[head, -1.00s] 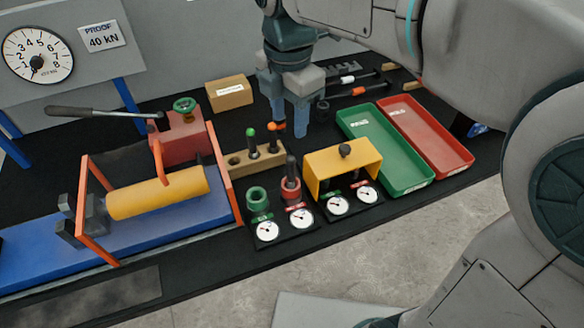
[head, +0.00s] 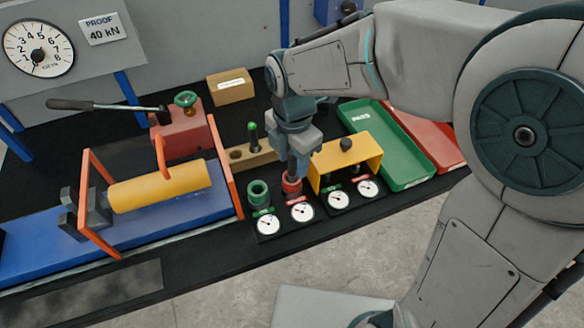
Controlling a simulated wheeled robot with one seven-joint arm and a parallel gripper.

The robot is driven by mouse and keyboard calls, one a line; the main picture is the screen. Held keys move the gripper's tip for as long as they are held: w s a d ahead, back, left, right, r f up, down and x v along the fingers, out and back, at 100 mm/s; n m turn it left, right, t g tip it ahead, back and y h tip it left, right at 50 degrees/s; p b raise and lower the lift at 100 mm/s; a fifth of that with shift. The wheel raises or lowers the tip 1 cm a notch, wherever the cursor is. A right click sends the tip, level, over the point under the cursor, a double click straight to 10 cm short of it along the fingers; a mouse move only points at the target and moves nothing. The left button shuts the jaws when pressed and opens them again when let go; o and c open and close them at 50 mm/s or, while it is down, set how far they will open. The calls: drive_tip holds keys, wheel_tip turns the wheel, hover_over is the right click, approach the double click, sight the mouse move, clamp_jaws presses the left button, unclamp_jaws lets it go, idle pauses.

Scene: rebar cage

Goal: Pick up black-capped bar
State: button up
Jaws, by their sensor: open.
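The red ring holder (head: 291,184) stands on the dark bench behind its gauge. A dark bar (head: 292,163), which I take for the black-capped bar, stands upright in it and is mostly hidden by my gripper. Its cap cannot be made out now. My gripper (head: 291,170) points down over the red holder, with its open fingers low around or beside the bar. I cannot tell whether they touch it. A green-capped bar (head: 252,132) stands in the wooden block (head: 262,155), left of my gripper.
A green ring holder (head: 258,192) stands just left of the red one. A yellow bracket (head: 348,158) stands close on the right. Green (head: 392,150) and red (head: 432,135) trays lie farther right. A rig with a yellow cylinder (head: 158,187) stands left.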

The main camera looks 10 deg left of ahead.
clamp_jaws()
idle(0.3)
